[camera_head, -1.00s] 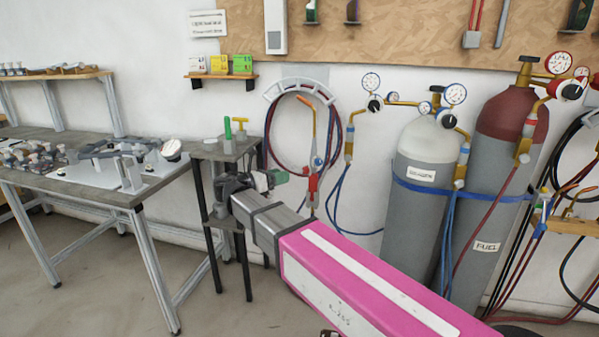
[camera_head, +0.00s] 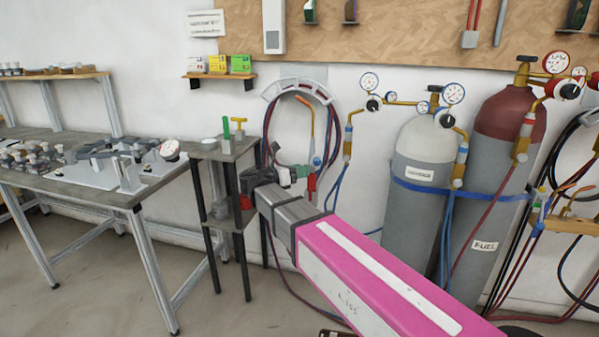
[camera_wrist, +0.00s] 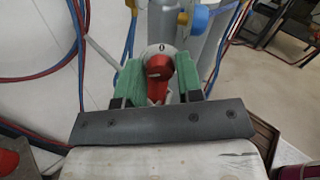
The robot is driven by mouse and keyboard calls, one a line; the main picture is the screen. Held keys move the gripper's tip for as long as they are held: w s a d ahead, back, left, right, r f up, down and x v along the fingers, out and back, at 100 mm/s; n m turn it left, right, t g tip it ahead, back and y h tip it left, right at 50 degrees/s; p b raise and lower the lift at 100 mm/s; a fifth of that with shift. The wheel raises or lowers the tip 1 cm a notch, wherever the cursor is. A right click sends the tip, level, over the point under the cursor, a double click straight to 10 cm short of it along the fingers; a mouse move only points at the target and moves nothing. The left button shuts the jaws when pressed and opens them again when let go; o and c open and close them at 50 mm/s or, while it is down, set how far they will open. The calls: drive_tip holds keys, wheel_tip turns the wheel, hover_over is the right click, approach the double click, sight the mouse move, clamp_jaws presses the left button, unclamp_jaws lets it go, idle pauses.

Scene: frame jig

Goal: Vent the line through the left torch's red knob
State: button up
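The left torch hangs at the coiled hoses on the wall, its brass neck (camera_head: 305,117) upright in the head view. Its red knob (camera_wrist: 158,68) shows in the wrist view, below a round collar marked 0, with a red lever part pointing down between my fingers. In the head view the red knob (camera_head: 312,186) is partly hidden by my gripper (camera_head: 300,172). In the wrist view my gripper (camera_wrist: 159,82) is open, with a green finger on each side of the knob and small gaps showing. A blue knob (camera_wrist: 199,19) sits above right.
A small dark stand (camera_head: 228,150) is just left of my gripper, a workbench (camera_head: 130,195) farther left. The grey cylinder (camera_head: 410,215) and red-topped fuel cylinder (camera_head: 490,190) stand to the right. Red and blue hoses (camera_head: 337,185) hang close by.

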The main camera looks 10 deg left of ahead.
drive_tip(key=c, duration=0.4)
drive_tip(key=shift+m, duration=0.3)
drive_tip(key=m, duration=2)
drive_tip(key=shift+s+d+f, duration=0.1)
drive_tip(key=shift+m, duration=0.3)
drive_tip(key=o, duration=0.9)
